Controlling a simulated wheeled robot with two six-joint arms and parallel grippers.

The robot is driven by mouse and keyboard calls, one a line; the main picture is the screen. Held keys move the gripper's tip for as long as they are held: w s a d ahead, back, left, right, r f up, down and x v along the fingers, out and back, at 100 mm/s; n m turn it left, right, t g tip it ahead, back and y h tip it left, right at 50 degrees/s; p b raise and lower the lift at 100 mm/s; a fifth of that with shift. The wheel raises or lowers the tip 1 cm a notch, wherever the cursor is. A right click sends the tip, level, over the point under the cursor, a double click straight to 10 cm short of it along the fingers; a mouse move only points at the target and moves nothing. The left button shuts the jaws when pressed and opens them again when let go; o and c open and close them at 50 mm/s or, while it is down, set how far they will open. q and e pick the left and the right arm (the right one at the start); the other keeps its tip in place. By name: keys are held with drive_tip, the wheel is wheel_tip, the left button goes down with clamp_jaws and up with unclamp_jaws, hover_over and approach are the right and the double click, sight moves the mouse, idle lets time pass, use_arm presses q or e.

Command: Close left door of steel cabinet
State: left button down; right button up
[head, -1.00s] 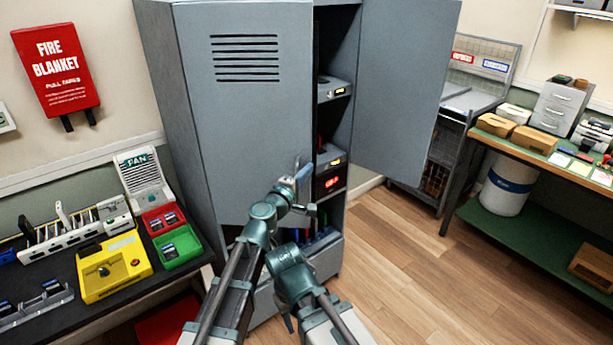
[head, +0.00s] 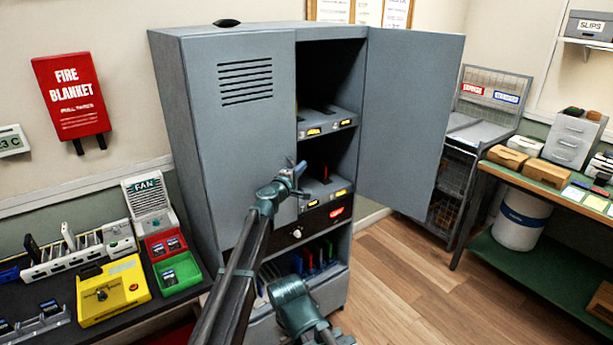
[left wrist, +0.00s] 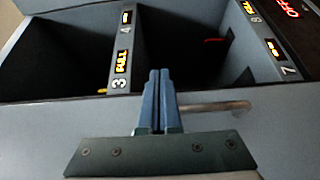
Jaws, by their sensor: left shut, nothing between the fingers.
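The grey steel cabinet (head: 170,110) stands in the middle of the head view. Its left door (head: 240,140), with vent slots, covers the left part of the front and looks nearly in line with it. My left gripper (head: 299,172) is shut and empty at the door's free edge, by the handle. In the left wrist view its blue fingers (left wrist: 160,100) are together, and the handle bar (left wrist: 210,107) lies beside them; contact is unclear. My right arm's teal wrist (head: 295,300) shows low in the head view; its fingers are not clear.
The right door (head: 410,120) stands wide open, showing shelves with lit labels. A bench with a yellow box (head: 113,290) and a green tray (head: 178,272) is at left. A wire rack (head: 490,110) and green-shelved table stand at right. Wooden floor (head: 420,300) is free between.

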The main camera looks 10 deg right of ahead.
use_arm(q)
drive_tip(key=shift+w+a+r, duration=0.1)
drive_tip(key=shift+w+a, duration=0.1)
drive_tip(key=shift+w, duration=0.35)
drive_tip(key=shift+w+a, duration=0.2)
drive_tip(key=shift+w, duration=0.3)
drive_tip(key=shift+w+a, duration=0.1)
drive_tip(key=shift+a, duration=0.05)
drive_tip(key=d+v, duration=0.1)
drive_tip(key=v, duration=1.3)
drive_tip(key=shift+s, duration=0.4)
